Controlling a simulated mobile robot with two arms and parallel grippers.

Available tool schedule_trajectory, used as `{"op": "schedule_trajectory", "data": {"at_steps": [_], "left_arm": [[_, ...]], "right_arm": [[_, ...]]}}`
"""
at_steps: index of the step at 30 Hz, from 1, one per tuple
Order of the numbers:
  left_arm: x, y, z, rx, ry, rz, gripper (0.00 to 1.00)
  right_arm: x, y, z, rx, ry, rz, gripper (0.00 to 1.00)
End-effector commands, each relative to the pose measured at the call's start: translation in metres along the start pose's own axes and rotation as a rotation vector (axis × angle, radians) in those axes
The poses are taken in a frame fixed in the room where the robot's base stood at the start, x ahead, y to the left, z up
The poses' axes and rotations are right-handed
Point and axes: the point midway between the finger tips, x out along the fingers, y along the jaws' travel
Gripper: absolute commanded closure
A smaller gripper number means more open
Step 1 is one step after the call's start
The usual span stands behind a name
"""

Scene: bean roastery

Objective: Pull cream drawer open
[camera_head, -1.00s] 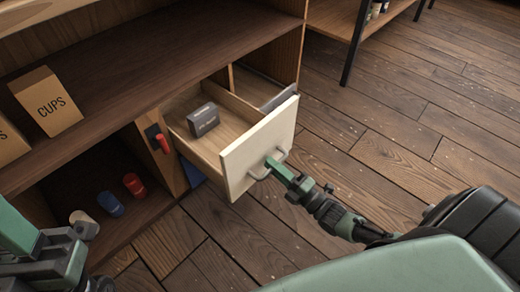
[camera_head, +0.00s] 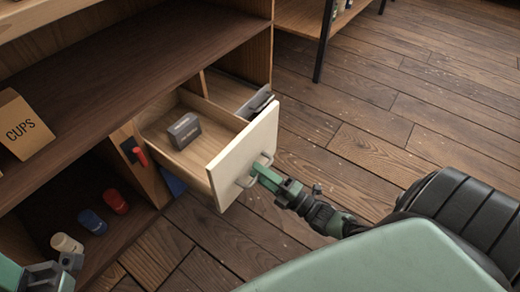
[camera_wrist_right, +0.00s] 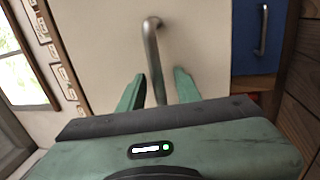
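The cream drawer (camera_head: 246,150) stands pulled out of the wooden cabinet, its inside visible, with a dark grey box (camera_head: 184,131) in it. Its grey metal handle (camera_head: 245,181) is on the front face and also shows in the right wrist view (camera_wrist_right: 151,45). My right gripper (camera_head: 262,172) is at the handle. In the right wrist view its green fingers (camera_wrist_right: 158,88) stand apart on both sides of the handle bar, with gaps visible. My left gripper (camera_head: 55,272) is only partly in view at the lower left, its fingers unclear.
Red (camera_head: 115,201), blue (camera_head: 92,222) and cream (camera_head: 66,243) cylinders are in the lower compartment. A CUPS box (camera_head: 22,125) is on the shelf. Wooden floor (camera_head: 400,90) is clear to the right.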

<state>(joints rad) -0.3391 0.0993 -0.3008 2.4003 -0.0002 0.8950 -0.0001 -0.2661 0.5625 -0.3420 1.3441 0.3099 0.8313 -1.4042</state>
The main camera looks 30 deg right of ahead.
Motion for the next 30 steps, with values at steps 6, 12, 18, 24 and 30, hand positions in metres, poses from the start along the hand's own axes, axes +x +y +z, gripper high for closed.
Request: {"op": "schedule_trajectory", "data": {"at_steps": [6,12,18,24,30], "left_arm": [[0.004,0.0,-0.001,0.0,0.0,0.0,0.66],[0.01,0.0,-0.003,0.0,-0.002,-0.002,0.66],[0.012,0.0,-0.003,-0.001,-0.013,-0.005,0.66],[0.012,0.0,-0.003,-0.001,-0.013,-0.005,0.66],[0.012,0.0,-0.003,0.0,-0.011,-0.004,0.66]], "right_arm": [[-0.009,0.001,0.001,0.0,-0.001,-0.002,0.66],[-0.043,0.001,0.0,0.001,-0.002,-0.003,0.66],[-0.071,0.0,0.0,0.0,-0.002,-0.003,0.66],[-0.078,0.0,0.0,0.0,0.0,0.0,0.66],[-0.078,0.0,0.0,0.0,0.0,0.0,0.66]]}}
